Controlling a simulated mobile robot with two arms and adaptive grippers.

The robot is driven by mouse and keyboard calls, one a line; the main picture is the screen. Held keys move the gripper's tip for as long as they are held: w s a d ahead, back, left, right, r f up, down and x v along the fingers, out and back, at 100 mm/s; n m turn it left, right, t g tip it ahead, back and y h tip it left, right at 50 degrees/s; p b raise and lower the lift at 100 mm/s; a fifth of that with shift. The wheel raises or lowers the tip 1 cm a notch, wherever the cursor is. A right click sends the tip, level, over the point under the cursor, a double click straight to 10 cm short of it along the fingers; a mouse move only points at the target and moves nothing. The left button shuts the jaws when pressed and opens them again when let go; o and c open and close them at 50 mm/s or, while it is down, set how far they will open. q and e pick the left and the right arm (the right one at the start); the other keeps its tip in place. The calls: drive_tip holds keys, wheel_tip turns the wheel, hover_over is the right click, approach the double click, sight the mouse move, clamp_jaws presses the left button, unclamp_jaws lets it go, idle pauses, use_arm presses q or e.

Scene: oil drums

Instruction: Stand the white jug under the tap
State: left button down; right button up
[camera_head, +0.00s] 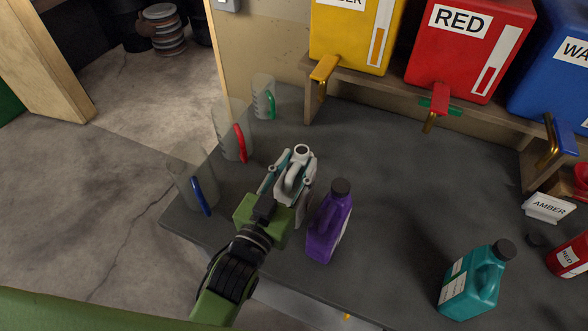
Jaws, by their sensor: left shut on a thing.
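The white jug (294,184), with its open mouth upward, is between the fingers of my left gripper (287,189). The gripper is shut on it, over the left part of the dark table. I cannot tell whether the jug's base touches the table. A yellow tank's tap (323,72), a red tank's tap (436,108) and a blue tank's tap (549,146) jut out over the table's back. The jug is in front of the yellow tap and slightly left of it, apart from all three. My right gripper is not in view.
Clear measuring jugs with blue (200,195), red (240,143) and green (270,104) handles stand along the table's left edge. A purple bottle (329,222) is close to the white jug's right. A teal bottle (473,281) stands front right. The table's middle is clear.

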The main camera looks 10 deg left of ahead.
use_arm(q)
drive_tip(key=shift+w+d+f+b, duration=0.1)
drive_tip(key=shift+w+f+b, duration=0.3)
drive_tip(key=shift+f+b, duration=0.4)
drive_tip(key=shift+w+d+f, duration=0.15)
drive_tip(key=shift+w+f, duration=0.1)
drive_tip(key=shift+w, duration=0.35)
drive_tip(key=shift+b+x, duration=0.5)
drive_tip(key=shift+x, duration=0.7)
drive_tip(key=a+b+x, duration=0.1)
drive_tip(key=b+x, duration=0.1)
drive_tip(key=x, duration=0.8)
drive_tip(key=shift+w+f, duration=0.25)
drive_tip(key=shift+w, duration=0.3)
drive_tip(key=shift+s+b, duration=0.1)
drive_tip(key=shift+b, duration=0.2)
